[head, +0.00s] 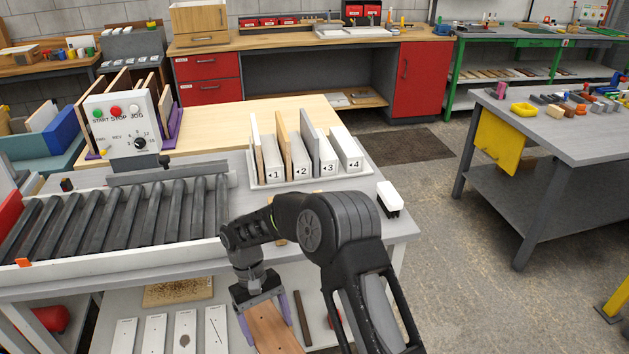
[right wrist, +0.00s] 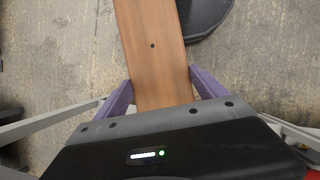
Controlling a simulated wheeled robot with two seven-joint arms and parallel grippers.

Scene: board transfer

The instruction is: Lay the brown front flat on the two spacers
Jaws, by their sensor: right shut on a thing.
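The brown front (head: 272,330) is a flat wood-grain board at the bottom of the head view, partly cut off by the frame edge. My right gripper (head: 262,308) is shut on its near end, with a purple finger at each side edge. In the right wrist view the brown front (right wrist: 153,50) extends away from between the purple fingers and has a small dark hole; bare floor shows around it. A dark brown bar (head: 302,318) lies beside the front in the head view; I cannot tell whether it is a spacer. No pair of spacers can be made out. My left gripper is not in view.
A roller conveyor (head: 120,215) with a control box (head: 122,122) stands left. A numbered rack (head: 255,184) holding upright boards sits on the table, near a white-topped brush (head: 389,196). Several pale panels (head: 155,335) lie below. A grey workbench (head: 560,135) stands right.

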